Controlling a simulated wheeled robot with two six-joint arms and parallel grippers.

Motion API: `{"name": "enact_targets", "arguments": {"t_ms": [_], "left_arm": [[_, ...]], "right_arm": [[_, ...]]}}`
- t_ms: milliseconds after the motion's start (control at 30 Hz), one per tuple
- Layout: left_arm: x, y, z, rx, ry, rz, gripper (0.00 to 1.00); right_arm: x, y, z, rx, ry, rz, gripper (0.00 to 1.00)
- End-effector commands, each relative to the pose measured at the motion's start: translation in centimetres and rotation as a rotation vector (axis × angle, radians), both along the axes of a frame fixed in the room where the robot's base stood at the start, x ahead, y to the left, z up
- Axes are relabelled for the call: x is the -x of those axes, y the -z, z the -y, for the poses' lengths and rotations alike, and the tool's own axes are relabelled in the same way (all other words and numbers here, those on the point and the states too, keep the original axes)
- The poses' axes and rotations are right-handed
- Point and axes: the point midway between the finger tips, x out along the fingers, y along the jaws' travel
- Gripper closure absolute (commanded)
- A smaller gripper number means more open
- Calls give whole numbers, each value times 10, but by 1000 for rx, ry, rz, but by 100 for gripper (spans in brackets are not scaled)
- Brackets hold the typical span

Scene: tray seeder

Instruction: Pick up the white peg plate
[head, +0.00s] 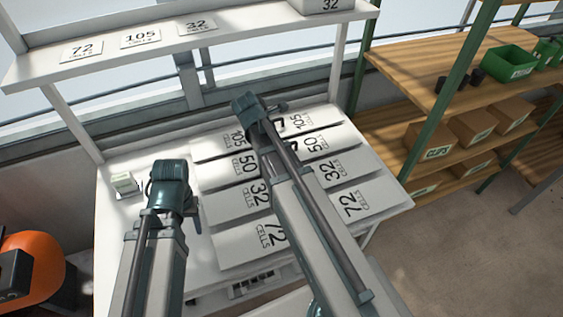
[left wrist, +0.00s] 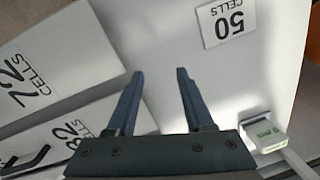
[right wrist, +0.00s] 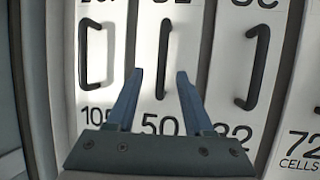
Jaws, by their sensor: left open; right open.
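Several long white plates lie side by side on the white table in the head view, marked 105 (head: 221,150), 50 (head: 220,172), 32 (head: 228,206) and 72 (head: 240,244). Each label shows at both ends; no pegs are visible. In the right wrist view the plates have black handles. My right gripper (head: 258,106) is open, its fingertips (right wrist: 160,76) either side of the 50 plate's handle (right wrist: 163,55); I cannot tell the height. My left gripper (head: 168,172) is open and empty above the table, left of the plates; its fingertips show in the left wrist view (left wrist: 160,74).
A loose 50 cells card (left wrist: 225,22) and a small white-green device (head: 125,184) are on the table's left part. A raised shelf (head: 110,62) with cards stands behind. Wooden shelving (head: 420,62) with green bins stands right. An orange object (head: 38,262) is lower left.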

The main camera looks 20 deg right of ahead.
Motion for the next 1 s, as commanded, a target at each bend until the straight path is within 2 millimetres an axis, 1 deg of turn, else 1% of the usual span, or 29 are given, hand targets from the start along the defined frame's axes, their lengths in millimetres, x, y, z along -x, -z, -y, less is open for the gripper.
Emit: {"name": "enact_targets", "arguments": {"t_ms": [167, 267, 600, 700, 900, 967, 1000], "left_arm": [[0, 1, 0, 0, 0, 0, 48], [0, 7, 0, 0, 0, 0, 48], [0, 45, 0, 0, 0, 0, 48], [0, 48, 0, 0, 0, 0, 48], [0, 45, 0, 0, 0, 0, 48], [0, 45, 0, 0, 0, 0, 48], [0, 45, 0, 0, 0, 0, 48]], "right_arm": [[0, 1, 1, 0, 0, 0, 48], [0, 7, 4, 0, 1, -1, 48], [-5, 45, 24, 0, 2, 0, 48], [-6, 48, 26, 0, 1, -1, 48], [-5, 45, 26, 0, 1, -1, 48], [-5, 45, 26, 0, 1, 0, 57], [-5, 45, 26, 0, 1, 0, 64]]}}
